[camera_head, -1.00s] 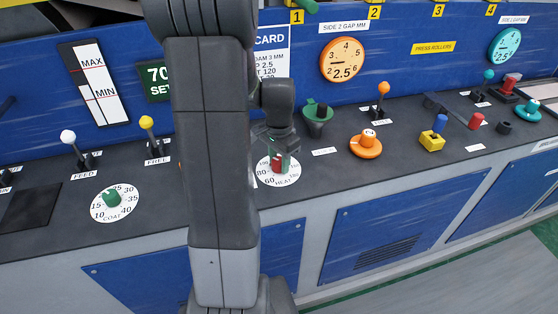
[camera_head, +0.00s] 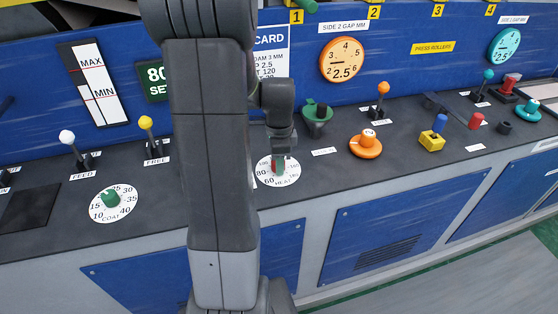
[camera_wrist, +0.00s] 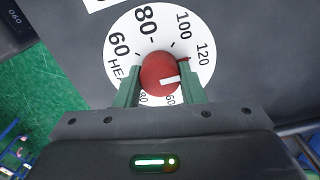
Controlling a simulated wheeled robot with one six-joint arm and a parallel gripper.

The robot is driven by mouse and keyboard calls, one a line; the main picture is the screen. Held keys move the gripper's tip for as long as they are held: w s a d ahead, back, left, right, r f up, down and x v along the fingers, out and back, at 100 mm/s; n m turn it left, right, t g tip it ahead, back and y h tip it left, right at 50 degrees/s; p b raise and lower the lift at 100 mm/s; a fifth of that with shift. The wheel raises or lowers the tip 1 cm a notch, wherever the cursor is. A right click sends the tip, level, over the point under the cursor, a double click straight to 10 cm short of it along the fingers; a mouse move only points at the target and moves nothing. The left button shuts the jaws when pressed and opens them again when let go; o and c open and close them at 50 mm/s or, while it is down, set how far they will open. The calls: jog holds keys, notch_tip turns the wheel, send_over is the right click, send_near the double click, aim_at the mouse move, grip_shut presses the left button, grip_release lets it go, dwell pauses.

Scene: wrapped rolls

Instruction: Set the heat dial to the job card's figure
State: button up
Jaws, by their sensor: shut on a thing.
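In the head view the knob (camera_head: 277,167) is partly covered by my gripper (camera_head: 279,158). My gripper's green fingers (camera_wrist: 159,80) are shut on the knob, one on each side. A white line on the knob points to the right in the wrist view; the exact reading is unclear.
A green COAT dial (camera_head: 111,198) lies to the left. White (camera_head: 67,137) and yellow (camera_head: 146,123) levers stand behind it.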

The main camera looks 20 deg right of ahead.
dwell(0.4)
jog(key=o, duration=1)
jog(key=shift+r, duration=0.1)
notch_tip(320, 180, up, 14)
jog(key=shift+f, duration=0.15)
notch_tip(320, 180, down, 14)
jog(key=shift+f, duration=0.1)
dwell(0.4)
